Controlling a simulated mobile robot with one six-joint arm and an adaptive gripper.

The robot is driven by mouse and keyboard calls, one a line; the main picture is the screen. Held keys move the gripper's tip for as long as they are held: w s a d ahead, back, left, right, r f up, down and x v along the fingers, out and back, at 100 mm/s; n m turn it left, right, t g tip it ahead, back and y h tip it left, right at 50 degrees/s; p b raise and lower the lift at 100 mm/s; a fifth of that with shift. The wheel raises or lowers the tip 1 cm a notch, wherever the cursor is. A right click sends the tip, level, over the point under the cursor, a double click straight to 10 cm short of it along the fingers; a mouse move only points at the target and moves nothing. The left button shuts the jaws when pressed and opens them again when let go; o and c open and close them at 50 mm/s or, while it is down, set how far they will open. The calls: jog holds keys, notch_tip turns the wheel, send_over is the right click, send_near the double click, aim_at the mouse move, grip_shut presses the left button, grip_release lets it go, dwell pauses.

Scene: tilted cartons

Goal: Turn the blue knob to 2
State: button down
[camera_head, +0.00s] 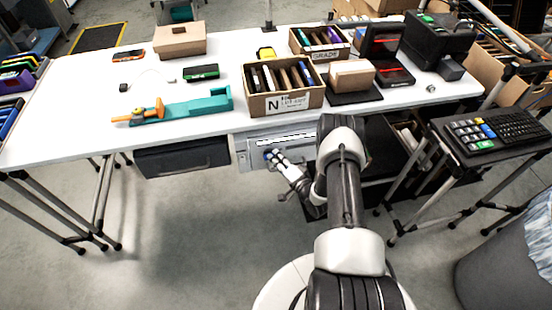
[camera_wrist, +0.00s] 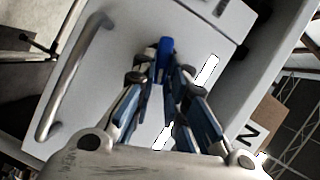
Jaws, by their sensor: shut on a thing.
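The blue knob (camera_wrist: 165,60) shows in the wrist view between my fingertips, on the pale front panel (camera_wrist: 130,30) of the unit under the table. My gripper (camera_wrist: 162,82) is shut on the knob, with its blue-padded fingers on both sides of it. In the head view my gripper (camera_head: 273,157) reaches the same panel (camera_head: 292,143) below the table's front edge. The knob is mostly hidden there by the fingers. I cannot read a number 2 or any scale marks around the knob.
A grey bar handle (camera_wrist: 72,78) stands out left of the knob in the wrist view. A dark drawer (camera_head: 183,157) hangs left of the panel. The white table (camera_head: 60,120) overhangs above, carrying a carton marked N (camera_head: 285,103). A keypad stand (camera_head: 490,132) is at right.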

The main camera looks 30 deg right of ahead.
jog(key=shift+f+m+t, duration=0.2)
jog(key=shift+m+t, duration=0.15)
jog(key=shift+m, duration=0.45)
jog(key=shift+f+m+t, duration=0.2)
jog(key=shift+m+t, duration=0.15)
jog(key=shift+m, duration=0.45)
jog(key=c, duration=1.6)
grip_release()
jog(key=s+d, duration=0.1)
jog(key=s, duration=1.1)
jog(key=shift+d, duration=0.2)
